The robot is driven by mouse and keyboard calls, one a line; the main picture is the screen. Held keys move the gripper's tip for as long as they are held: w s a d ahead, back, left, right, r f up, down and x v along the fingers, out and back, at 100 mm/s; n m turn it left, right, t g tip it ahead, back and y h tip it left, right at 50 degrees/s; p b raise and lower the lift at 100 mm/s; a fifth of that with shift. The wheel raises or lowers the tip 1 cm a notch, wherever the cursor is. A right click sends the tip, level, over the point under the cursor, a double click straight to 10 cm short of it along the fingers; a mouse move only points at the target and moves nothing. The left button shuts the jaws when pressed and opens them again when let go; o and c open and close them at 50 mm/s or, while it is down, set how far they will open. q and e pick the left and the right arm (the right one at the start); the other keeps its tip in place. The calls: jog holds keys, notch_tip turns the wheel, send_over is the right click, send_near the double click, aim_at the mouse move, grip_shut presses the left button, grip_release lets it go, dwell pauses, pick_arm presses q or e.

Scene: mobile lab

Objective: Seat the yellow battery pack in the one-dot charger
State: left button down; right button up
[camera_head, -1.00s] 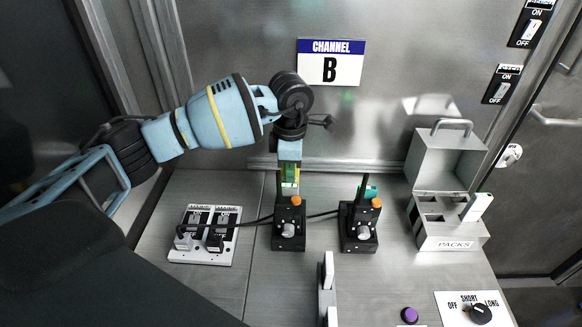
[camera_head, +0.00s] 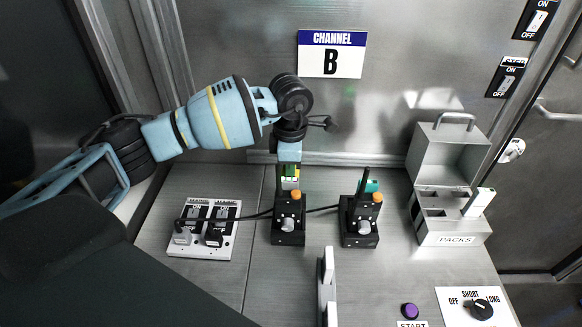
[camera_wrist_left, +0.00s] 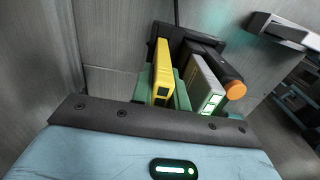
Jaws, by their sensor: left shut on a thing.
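The yellow battery pack (camera_wrist_left: 162,73) is between the teal fingers of my left gripper (camera_wrist_left: 163,92), which is shut on it. In the head view my left gripper (camera_head: 289,168) hangs right behind the left black charger (camera_head: 288,226), and only a little of the yellow shows. In the left wrist view the pack's far end meets a black charger body (camera_wrist_left: 190,45); I cannot tell how deep it sits. A grey pack (camera_wrist_left: 206,86) with green lights stands beside it, near an orange button (camera_wrist_left: 235,90). The chargers' dot marks cannot be made out. My right gripper is not in view.
A second black charger (camera_head: 359,226), with a teal piece (camera_head: 372,186) at its back, stands to the right. A grey PACKS box (camera_head: 450,228) holds a white pack (camera_head: 479,202). A socket plate (camera_head: 202,250) with cables is at left. A light upright handle (camera_head: 327,285) stands in front.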

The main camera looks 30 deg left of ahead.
pick_arm(q)
jog(key=shift+f, duration=0.75)
jog(key=c, duration=1.3)
grip_release()
jog(key=shift+r, duration=0.1)
notch_tip(320, 180, up, 8)
jog(key=shift+f+b, duration=0.15)
jog(key=shift+b, duration=0.15)
